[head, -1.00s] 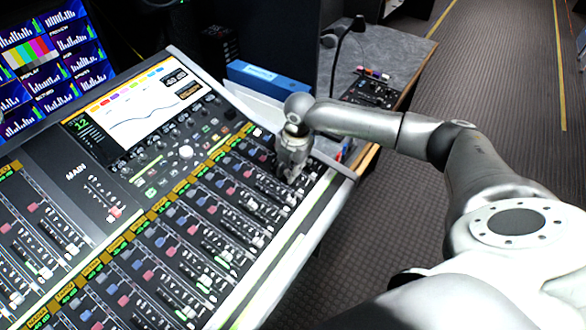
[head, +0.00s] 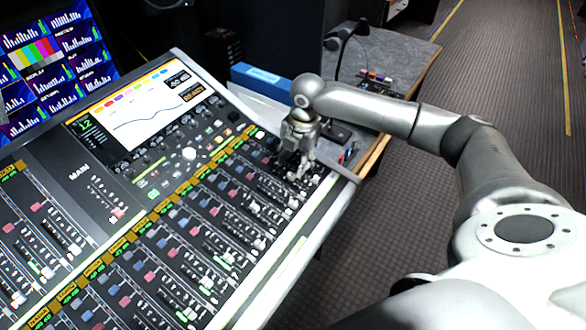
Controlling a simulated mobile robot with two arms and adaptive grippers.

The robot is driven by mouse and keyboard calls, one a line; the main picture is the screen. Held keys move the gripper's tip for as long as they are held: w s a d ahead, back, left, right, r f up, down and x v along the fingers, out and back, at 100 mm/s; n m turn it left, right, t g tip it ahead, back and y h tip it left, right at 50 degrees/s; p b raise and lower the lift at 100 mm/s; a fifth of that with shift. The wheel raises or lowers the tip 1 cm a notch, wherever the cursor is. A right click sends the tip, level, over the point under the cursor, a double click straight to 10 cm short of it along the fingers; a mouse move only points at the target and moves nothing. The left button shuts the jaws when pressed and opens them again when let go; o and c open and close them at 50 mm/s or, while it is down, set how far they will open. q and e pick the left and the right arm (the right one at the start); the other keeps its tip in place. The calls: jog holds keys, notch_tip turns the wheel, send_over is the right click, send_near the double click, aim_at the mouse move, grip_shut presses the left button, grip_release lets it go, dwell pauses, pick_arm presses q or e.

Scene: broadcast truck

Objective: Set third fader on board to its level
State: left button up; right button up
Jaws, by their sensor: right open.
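The mixing board (head: 190,215) fills the left and middle of the head view, tilted toward the lower right, with several rows of faders, coloured buttons and a lit screen. My right gripper (head: 296,176) is open at the board's right end, just over the last fader strips. Its fingers point down, and it hides the fader caps beneath it. I cannot tell whether it touches a cap. White fader caps (head: 258,243) show on the strips to its lower left. I cannot tell which fader is the third. My left gripper is not in view.
A bank of monitors (head: 45,65) stands at the upper left. A blue box (head: 260,78) lies behind the board. A grey side desk (head: 385,58) holds a lamp (head: 345,35) and small items. Carpeted floor is clear at the right.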

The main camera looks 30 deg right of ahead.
notch_tip(320, 180, up, 6)
jog(key=shift+s+d+r, duration=0.15)
jog(key=shift+s+r, duration=0.1)
jog(key=shift+s, duration=0.2)
jog(key=shift+f, duration=0.1)
